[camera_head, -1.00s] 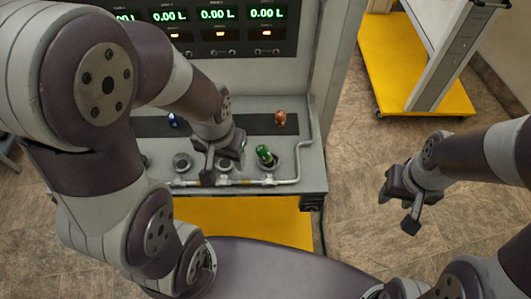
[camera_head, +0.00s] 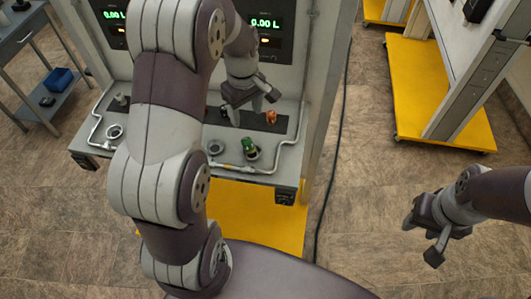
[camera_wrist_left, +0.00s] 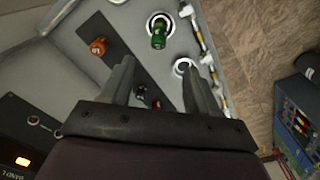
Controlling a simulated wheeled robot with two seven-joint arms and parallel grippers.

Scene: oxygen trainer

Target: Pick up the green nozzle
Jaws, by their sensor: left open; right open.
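The green nozzle (camera_head: 249,146) sits at a round port on the trainer's grey bench, near the front pipe, and looks tilted. It also shows in the left wrist view (camera_wrist_left: 158,40), at the top, beyond my fingertips. My left gripper (camera_head: 253,112) is open and empty above the bench, behind the green nozzle in the head view. In the left wrist view its two fingers (camera_wrist_left: 160,72) stand apart with nothing between the tips. My right gripper (camera_head: 421,238) is open and empty at the right, over the floor, away from the bench.
An orange nozzle (camera_head: 271,117) stands on the dark strip right of my left gripper. An empty port (camera_head: 215,147) lies left of the green nozzle. A pipe (camera_head: 262,169) runs along the bench front. A blue bin (camera_head: 59,79) sits on a cart at the left.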

